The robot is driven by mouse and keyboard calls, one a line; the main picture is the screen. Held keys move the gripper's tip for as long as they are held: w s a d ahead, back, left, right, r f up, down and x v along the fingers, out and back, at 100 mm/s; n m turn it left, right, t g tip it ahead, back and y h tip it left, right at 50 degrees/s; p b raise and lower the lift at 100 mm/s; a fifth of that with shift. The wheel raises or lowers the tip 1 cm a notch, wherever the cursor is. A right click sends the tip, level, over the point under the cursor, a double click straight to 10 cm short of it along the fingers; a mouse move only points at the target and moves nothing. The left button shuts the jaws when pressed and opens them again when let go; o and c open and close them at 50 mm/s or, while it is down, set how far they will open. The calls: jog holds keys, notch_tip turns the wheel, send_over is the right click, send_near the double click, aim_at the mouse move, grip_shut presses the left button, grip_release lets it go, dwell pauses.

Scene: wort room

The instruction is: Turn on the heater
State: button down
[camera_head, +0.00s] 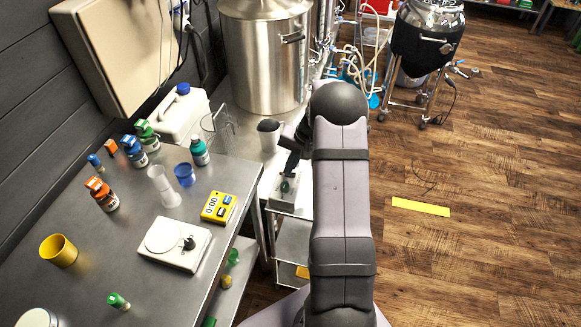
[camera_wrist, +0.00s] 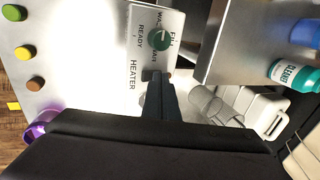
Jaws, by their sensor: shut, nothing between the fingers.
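The heater control box (camera_head: 293,205) is a pale panel with a dark green round knob (camera_head: 285,187), on the steel surface right of the near table. In the wrist view the panel (camera_wrist: 135,50) carries printed words including HEATER and READY, and the knob (camera_wrist: 160,39) sits near its top right. My gripper (camera_head: 290,167) is shut and empty, right by the knob. In the wrist view its fingertips (camera_wrist: 157,76) are just below the knob; I cannot tell whether they touch it. My arm hides part of the box's surroundings in the head view.
A large steel kettle (camera_head: 268,60) stands behind. The near table (camera_head: 110,240) holds bottles, a yellow timer (camera_head: 219,207), a white stirrer plate (camera_head: 175,243) and cups. Green, yellow and brown buttons (camera_wrist: 22,53) lie left in the wrist view. Wooden floor (camera_head: 480,200) is open at right.

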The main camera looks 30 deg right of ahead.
jog(key=shift+s+d+f, duration=0.15)
jog(key=shift+s, duration=0.1)
jog(key=shift+s+d, duration=0.4)
jog(key=shift+s, duration=0.05)
jog(key=shift+d+r, duration=0.15)
jog(key=shift+r, duration=0.3)
jog(key=p+v, duration=0.3)
jog(key=v, duration=0.1)
jog(key=shift+w+r, duration=0.15)
jog(key=b+v, duration=0.4)
jog(key=v, duration=0.5)
